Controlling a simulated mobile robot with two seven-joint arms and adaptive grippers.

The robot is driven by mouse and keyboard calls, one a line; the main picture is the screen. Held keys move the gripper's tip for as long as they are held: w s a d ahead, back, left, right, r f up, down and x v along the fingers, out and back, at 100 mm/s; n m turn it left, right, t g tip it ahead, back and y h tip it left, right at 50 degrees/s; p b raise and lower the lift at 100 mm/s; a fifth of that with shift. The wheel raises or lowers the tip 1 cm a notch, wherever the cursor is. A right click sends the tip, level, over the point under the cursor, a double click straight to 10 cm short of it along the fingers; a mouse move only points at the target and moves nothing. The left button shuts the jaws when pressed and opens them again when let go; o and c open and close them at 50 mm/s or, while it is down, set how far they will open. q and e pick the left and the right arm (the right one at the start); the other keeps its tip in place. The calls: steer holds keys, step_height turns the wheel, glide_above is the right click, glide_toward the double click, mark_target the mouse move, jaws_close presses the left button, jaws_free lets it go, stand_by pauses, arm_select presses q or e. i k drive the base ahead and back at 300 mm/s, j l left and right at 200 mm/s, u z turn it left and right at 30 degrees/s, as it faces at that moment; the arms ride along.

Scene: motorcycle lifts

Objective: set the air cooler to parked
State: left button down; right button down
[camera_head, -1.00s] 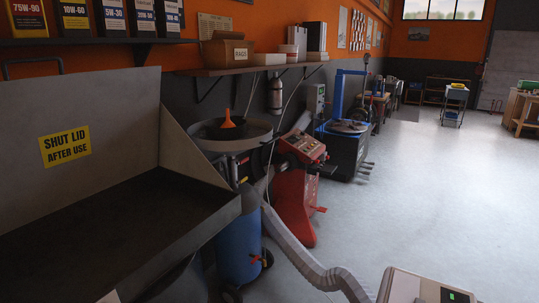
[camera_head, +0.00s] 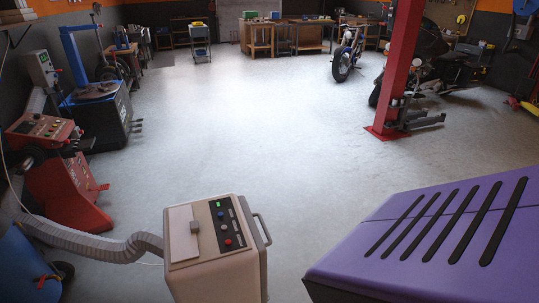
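A beige box-shaped unit (camera_head: 215,262) stands at the bottom centre, with a thick ribbed hose (camera_head: 105,245) running from it to the left. Its top has a dark control panel (camera_head: 226,224) with a small green light, a blue button and a red button. A purple housing with several black slots (camera_head: 430,240) fills the bottom right, cut off by the frame. No label shows which of these is the air cooler. Neither of my grippers is in view.
Red (camera_head: 65,185) and blue (camera_head: 98,110) workshop machines line the left side. A red lift post (camera_head: 402,60) stands at the right, with motorcycles (camera_head: 347,55) nearby. Workbenches (camera_head: 300,35) stand at the back. The grey floor in the middle is clear.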

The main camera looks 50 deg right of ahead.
mark_target(237, 272)
steer(key=k+l+z, duration=0.1)
steer(key=l, duration=0.35)
steer(key=k+l+z, duration=0.1)
steer(key=l, duration=0.35)
steer(key=k+l+z, duration=0.1)
steer(key=l, duration=0.4)
steer(key=k+l+z, duration=0.15)
steer(key=l, duration=0.3)
